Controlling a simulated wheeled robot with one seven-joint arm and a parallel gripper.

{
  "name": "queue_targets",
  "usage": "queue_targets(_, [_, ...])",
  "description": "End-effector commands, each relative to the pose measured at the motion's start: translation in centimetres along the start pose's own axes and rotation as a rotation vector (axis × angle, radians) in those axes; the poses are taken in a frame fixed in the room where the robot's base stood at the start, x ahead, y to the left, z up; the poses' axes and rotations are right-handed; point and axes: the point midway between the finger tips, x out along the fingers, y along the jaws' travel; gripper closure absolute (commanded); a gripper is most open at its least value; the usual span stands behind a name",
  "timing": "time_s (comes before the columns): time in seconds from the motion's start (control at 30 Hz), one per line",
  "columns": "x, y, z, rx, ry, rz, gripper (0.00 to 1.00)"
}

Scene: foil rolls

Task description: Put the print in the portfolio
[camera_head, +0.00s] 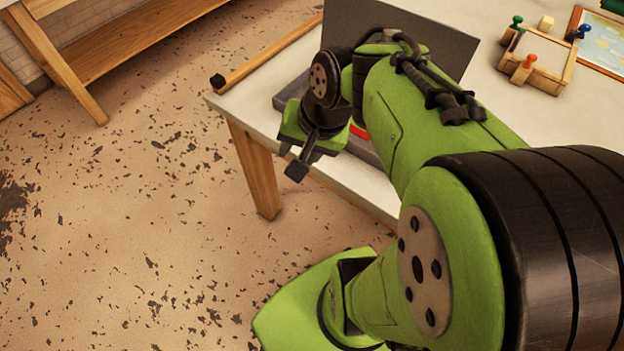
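A dark grey folder-like case, likely the portfolio (432,32), stands open on the table's left side. Its lid is raised and its lower part is largely hidden behind my arm. A small red patch (358,131) shows beside my wrist over the lower part; I cannot tell what it belongs to. My gripper (291,161) is at the table's near left edge, in front of the case, pointing down. I see nothing in it, but its finger gap is unclear. A flat light-blue and green sheet with a wooden border (603,42), possibly the print, lies at the far right, cut off by the picture edge.
A wooden rod with a black end (268,58) lies along the left edge. A wooden bench (130,45) stands at upper left. Floor between is clear.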

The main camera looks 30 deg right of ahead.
Motion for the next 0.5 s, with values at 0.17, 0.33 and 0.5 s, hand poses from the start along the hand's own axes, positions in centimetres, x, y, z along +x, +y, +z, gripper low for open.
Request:
queue_targets(0.17, [-4.5, 0.4, 6.6, -0.563, 0.133, 0.057, 0.58])
queue_targets(0.33, [-5.7, 1.8, 8.4, -0.758, 0.176, 0.067, 0.58])
queue_targets(0.5, [-5.7, 1.8, 8.4, -0.766, 0.177, 0.069, 0.58])
